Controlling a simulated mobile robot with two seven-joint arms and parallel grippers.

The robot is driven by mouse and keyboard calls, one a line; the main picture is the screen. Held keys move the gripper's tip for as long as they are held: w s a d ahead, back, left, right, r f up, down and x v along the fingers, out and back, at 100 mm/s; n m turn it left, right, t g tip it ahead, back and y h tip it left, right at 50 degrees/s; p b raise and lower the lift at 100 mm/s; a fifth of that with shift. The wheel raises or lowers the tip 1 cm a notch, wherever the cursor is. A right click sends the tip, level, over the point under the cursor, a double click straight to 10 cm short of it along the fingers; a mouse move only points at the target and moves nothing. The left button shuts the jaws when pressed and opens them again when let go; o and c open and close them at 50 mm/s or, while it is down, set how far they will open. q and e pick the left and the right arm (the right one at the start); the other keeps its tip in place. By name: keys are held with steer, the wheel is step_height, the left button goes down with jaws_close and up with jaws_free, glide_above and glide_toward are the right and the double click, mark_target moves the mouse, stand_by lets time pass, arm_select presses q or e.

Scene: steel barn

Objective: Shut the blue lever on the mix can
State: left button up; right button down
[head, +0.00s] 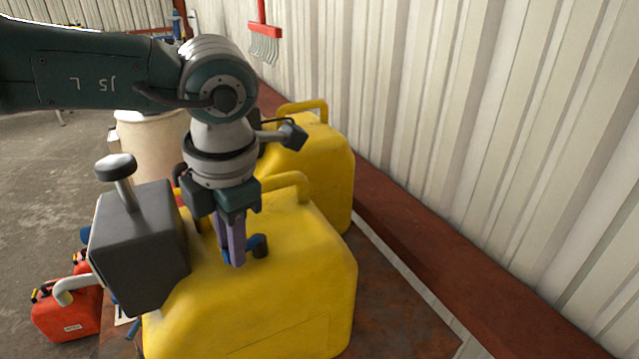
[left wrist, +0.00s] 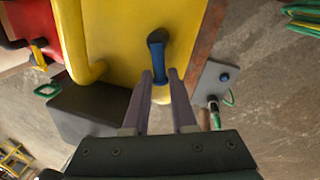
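A yellow can (head: 290,290) stands in front, with a blue lever (head: 259,243) on its top. I take it for the mix can, though no label is readable. In the left wrist view the blue lever (left wrist: 157,52) sticks up from the yellow surface (left wrist: 120,30), its near end between or just beyond the fingertips. My left gripper (head: 235,263) points down over the can, right beside the lever. The left wrist view shows its two fingers (left wrist: 160,76) apart, with a gap between them. I cannot tell whether either finger touches the lever. My right gripper is not in view.
A second yellow can (head: 325,170) stands behind. A dark grey box with a black knob (head: 140,245) is close on the left. Red cans (head: 70,312) are at lower left, a pale drum (head: 150,145) behind. A corrugated wall (head: 480,130) bounds the right.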

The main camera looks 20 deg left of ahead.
arm_select(q)
jaws_close()
steer(key=m+b, duration=0.1)
steer(key=b, duration=0.1)
steer(key=a+m+b, duration=0.1)
steer(key=shift+w+f+m+t, duration=0.25)
steer(key=shift+m+t, duration=0.05)
steer(key=shift+r+b, duration=0.1)
steer(key=shift+b, duration=0.3)
steer(key=shift+r+m, duration=0.15)
steer(key=shift+m, duration=0.25)
steer(key=shift+o, duration=2.2)
jaws_free()
